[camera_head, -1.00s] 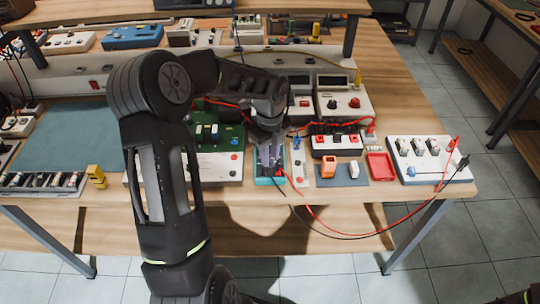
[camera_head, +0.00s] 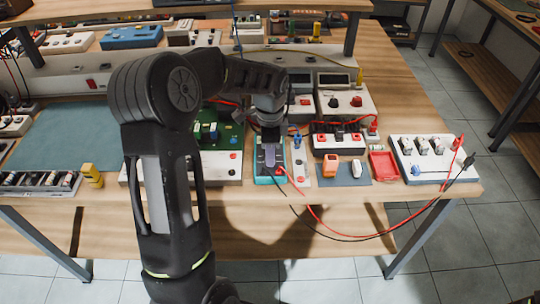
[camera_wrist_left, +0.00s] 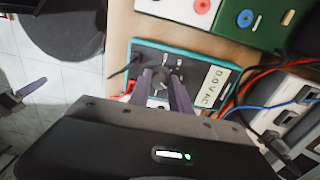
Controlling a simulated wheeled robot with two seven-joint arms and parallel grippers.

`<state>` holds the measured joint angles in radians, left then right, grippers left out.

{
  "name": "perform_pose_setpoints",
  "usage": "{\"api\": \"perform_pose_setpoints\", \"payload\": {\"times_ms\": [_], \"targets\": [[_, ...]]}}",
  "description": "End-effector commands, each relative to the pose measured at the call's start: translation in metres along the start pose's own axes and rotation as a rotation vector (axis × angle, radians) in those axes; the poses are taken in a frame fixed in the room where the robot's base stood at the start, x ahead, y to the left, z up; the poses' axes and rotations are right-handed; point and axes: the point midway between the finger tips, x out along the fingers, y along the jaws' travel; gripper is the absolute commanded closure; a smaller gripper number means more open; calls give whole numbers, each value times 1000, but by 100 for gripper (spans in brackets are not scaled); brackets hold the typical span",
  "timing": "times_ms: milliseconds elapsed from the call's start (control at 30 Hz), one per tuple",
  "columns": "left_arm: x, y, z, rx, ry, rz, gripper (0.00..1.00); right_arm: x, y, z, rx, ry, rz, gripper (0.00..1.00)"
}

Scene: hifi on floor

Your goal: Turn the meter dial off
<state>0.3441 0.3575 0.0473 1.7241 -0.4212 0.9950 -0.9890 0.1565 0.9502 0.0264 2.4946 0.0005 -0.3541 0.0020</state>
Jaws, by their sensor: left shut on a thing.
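The meter (camera_head: 262,178) is a teal-edged box with a dark face near the table's front edge, beside a small white board with a blue knob. In the left wrist view the meter (camera_wrist_left: 208,75) shows a white label with printed letters. Its dial (camera_wrist_left: 160,83) is a small round knob, partly hidden by my fingers. My left gripper (camera_head: 269,157) reaches down over the meter. In the wrist view its two fingers (camera_wrist_left: 162,77) stand on either side of the dial, shut on it. Part of what looks like my right gripper shows at the wrist view's left edge; its jaws are unclear.
Red and black leads run from the meter toward a white switch board (camera_head: 430,172) at right. A green circuit board (camera_head: 228,135) stands close on the left. A yellow block (camera_head: 92,176) and a red tray (camera_head: 383,166) sit near the front edge.

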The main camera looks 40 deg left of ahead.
Motion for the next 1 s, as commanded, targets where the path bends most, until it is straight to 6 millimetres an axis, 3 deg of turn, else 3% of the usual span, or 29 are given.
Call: {"api": "perform_pose_setpoints", "payload": {"times_ms": [1000], "targets": [[0, -1, 0, -964, 2, -2, 100, 19, 7, -2, -2, 4, -3, 64]]}}
